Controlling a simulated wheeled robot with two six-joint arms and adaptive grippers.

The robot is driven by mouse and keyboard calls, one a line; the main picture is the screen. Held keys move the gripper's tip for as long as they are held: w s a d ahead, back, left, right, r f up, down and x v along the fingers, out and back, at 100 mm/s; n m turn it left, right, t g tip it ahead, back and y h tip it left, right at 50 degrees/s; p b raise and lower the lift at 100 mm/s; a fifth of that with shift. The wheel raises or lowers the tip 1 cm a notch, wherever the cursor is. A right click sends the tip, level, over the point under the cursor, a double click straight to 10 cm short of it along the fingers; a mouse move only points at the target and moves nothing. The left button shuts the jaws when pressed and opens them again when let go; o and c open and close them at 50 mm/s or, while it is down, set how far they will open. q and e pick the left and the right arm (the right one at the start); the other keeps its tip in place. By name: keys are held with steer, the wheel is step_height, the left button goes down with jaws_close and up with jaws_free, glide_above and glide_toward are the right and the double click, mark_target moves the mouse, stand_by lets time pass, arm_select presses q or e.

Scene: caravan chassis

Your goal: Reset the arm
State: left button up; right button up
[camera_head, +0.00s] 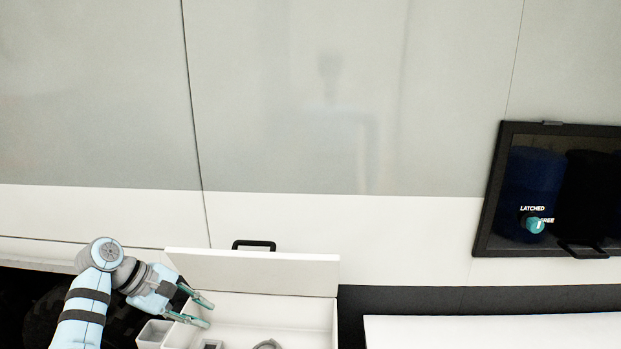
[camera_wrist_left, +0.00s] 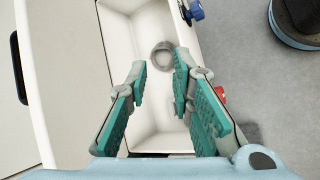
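My left gripper (camera_head: 206,312) is at the left end of an open white drawer or box (camera_head: 318,312) in the head view. Its teal fingers are apart with nothing between them. In the left wrist view the open left gripper (camera_wrist_left: 160,92) is over the white box (camera_wrist_left: 128,30). A grey ring-shaped item (camera_wrist_left: 163,56) lies in the box beyond the fingertips. My right gripper is not seen in either view.
A white panel with a black handle (camera_head: 254,245) stands behind the box. A dark-framed window with a teal knob (camera_head: 535,225) is at right, marked LATCHED. A white surface (camera_head: 490,332) lies at lower right. In the left wrist view, a blue item (camera_wrist_left: 195,10) is at the box edge.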

arm_select(q)
steer(key=s+f+m+y, duration=0.2)
steer(key=s+f+m, duration=0.1)
steer(key=s+f, duration=0.55)
steer(key=s+f+m+y, duration=0.25)
steer(key=s+f, duration=0.35)
steer(key=f, duration=0.5)
steer(key=s+a+m+y, duration=0.1)
steer(key=s+m+y, duration=0.5)
steer(key=s, duration=1.6)
step_height(320, 180, down, 22)
steer(key=a+m+g+h+b, duration=0.1)
steer(key=a+m+h+b, duration=0.1)
steer(key=h+b, duration=0.1)
steer(key=s+f+g+b, duration=0.1)
steer(key=s+f+b, duration=0.1)
steer(key=s+f, duration=1.3)
steer(key=shift+s+a+f+n+b, duration=0.25)
steer(key=shift+f+n+b, duration=0.15)
steer(key=shift+f, duration=0.5)
steer(key=shift+w+y, duration=0.1)
steer(key=shift+y, duration=0.15)
